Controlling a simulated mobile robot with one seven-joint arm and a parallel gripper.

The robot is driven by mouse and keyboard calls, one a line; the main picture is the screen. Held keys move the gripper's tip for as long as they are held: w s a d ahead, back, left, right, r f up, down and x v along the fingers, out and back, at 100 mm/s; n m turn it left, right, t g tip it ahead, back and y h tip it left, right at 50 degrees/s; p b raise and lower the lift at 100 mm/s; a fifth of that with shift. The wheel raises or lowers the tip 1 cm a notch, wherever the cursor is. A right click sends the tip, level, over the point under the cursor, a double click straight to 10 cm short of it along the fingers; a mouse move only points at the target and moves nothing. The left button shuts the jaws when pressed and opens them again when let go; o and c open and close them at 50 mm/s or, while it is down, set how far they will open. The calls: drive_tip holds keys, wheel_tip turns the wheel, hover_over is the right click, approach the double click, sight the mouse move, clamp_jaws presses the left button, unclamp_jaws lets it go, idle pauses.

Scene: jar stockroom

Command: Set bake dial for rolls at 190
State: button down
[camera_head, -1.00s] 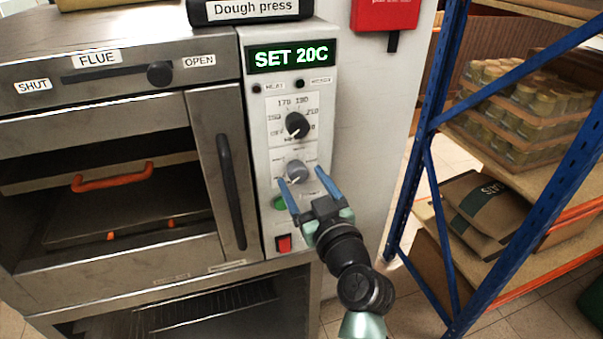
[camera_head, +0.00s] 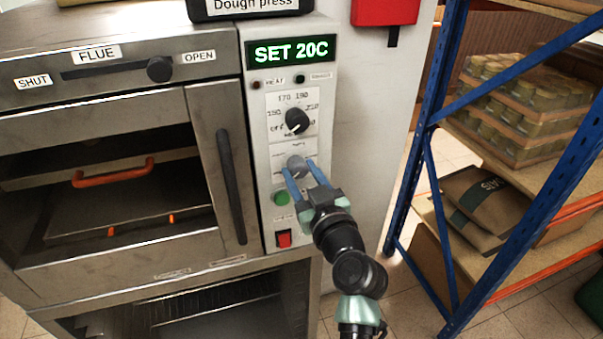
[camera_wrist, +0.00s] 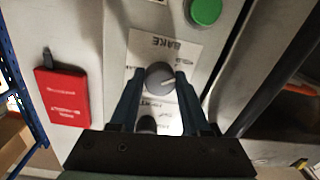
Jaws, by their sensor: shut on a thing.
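The oven's control panel (camera_head: 264,215) carries two dials. The upper black dial (camera_head: 297,121) has a scale with 150, 170, 190 and 210 around it. The lower grey dial (camera_head: 295,160) has a scale too small to read. In the wrist view the grey dial (camera_wrist: 159,76) sits beside an upside-down BAKE label. My gripper (camera_head: 301,170) is shut on the grey dial, one blue finger on each side. In the wrist view the gripper (camera_wrist: 163,78) shows the same hold. The display (camera_head: 291,51) reads SET 20C.
A green button (camera_head: 281,198) and a red switch (camera_head: 284,238) lie close below the grey dial. The oven door handle (camera_head: 231,187) is to the left. A blue-framed shelf (camera_head: 432,145) stands right. A red box (camera_head: 385,11) hangs on the wall.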

drive_tip(key=shift+m, duration=0.3)
drive_tip(key=shift+f+m+b, duration=0.1)
drive_tip(key=shift+m+b, duration=0.45)
drive_tip(key=shift+m, duration=0.45)
drive_tip(key=m, duration=0.3)
drive_tip(key=shift+a+m+b, duration=0.1)
drive_tip(key=shift+m+b, duration=0.2)
drive_tip(key=m, duration=0.4)
drive_tip(key=shift+m, duration=0.3)
drive_tip(key=shift+m+p, duration=0.55)
drive_tip(key=shift+m, duration=0.95)
drive_tip(key=shift+c, duration=1.8)
unclamp_jaws()
